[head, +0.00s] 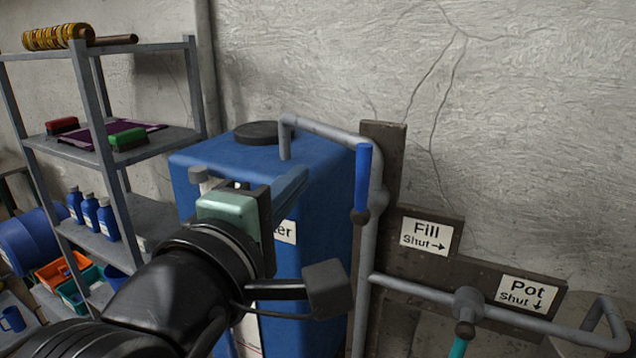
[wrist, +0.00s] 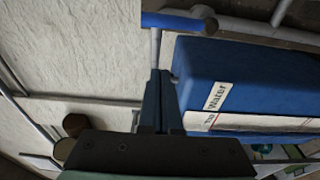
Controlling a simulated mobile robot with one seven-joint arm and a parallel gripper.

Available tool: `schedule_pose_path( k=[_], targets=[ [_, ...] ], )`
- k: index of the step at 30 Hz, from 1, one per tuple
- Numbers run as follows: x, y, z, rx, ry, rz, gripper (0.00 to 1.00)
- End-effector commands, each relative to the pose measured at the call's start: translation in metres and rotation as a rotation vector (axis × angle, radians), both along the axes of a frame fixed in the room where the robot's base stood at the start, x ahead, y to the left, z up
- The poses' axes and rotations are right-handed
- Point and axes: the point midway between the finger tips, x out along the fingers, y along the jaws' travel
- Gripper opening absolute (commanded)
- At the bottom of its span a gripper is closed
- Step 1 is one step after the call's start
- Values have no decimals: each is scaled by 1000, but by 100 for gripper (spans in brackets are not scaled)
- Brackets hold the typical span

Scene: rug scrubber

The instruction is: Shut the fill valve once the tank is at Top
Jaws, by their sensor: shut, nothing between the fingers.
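The fill valve's blue handle (head: 362,178) stands upright on the pipe, above and left of the "Fill, Shut →" sign (head: 426,235). In the wrist view the handle (wrist: 178,22) lies across the top. The blue tank (head: 325,205) stands behind my gripper, its "Water" label partly hidden. My gripper (head: 302,176) is shut and empty, left of the handle. In the wrist view its fingertips (wrist: 160,73) point towards the handle, apart from it.
The Pot valve's teal handle (head: 459,347) hangs down below the "Pot" sign (head: 527,292). Grey pipes and a brown board (head: 385,250) stand right of the tank. A grey shelf (head: 150,150) with brushes and bottles is at the left.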

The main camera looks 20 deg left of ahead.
Motion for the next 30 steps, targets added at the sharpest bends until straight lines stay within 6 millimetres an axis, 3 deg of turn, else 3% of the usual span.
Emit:
schedule_pose_path(
  k=[8,12,16,30],
  targets=[
    [59,5,3,2,2,-1,0],
    [51,-18,3,5,1,-3,0],
    [48,-29,2,4,-1,0,0],
    [47,-33,0,4,-2,1,0]
  ],
)
